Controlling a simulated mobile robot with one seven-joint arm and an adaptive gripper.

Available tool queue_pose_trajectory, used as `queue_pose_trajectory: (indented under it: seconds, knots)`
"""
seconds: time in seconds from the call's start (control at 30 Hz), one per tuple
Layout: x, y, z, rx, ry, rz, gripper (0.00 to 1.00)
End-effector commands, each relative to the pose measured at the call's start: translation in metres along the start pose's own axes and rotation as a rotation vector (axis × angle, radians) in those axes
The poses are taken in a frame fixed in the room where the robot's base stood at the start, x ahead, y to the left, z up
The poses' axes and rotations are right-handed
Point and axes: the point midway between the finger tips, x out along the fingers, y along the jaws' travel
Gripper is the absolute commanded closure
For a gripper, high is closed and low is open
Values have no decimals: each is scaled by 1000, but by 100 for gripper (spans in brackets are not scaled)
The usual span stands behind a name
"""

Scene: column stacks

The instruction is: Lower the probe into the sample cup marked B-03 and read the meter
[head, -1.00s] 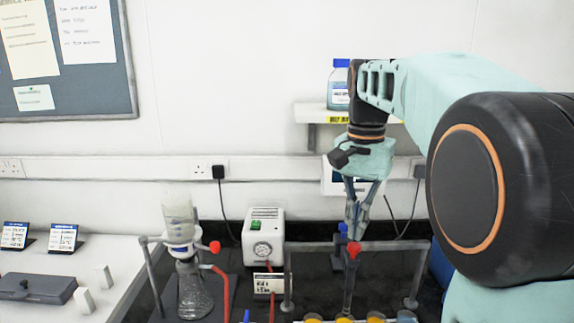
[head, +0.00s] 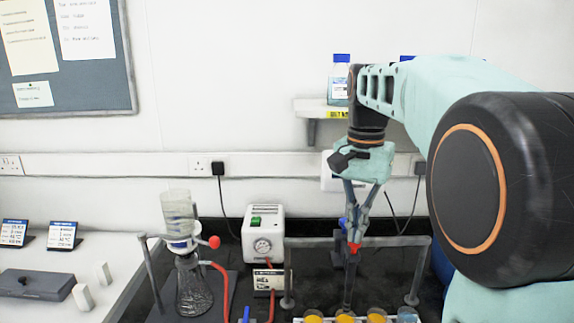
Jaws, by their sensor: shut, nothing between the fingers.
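My gripper (head: 355,240) points down right of the middle in the head view, its fingers shut and apparently empty. Its tips are in line with a red knob (head: 354,249) at a grey rail; I cannot tell whether they touch. A dark upright rod (head: 348,285) shows below the knob; I cannot tell whether it is the probe. No B-03 mark is readable. A small white display or label (head: 269,280) stands left of the rod; which thing is the meter is unclear.
A flask with a funnel (head: 193,290) stands in a rail frame at left. A white box with a gauge (head: 263,233) stands behind. A shelf (head: 312,109) holds a blue-capped bottle (head: 340,85). Two small displays (head: 62,236) and a grey case (head: 35,284) are on the left bench.

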Motion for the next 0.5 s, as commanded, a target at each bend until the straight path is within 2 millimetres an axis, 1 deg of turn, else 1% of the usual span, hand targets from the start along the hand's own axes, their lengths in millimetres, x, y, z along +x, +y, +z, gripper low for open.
queue_pose_trajectory:
  seconds: [0.03, 0.5]
  knots:
    - [4, 0, 0, 0, 0, 0, 100]
    - [22, 0, 0, 0, 1, 0, 100]
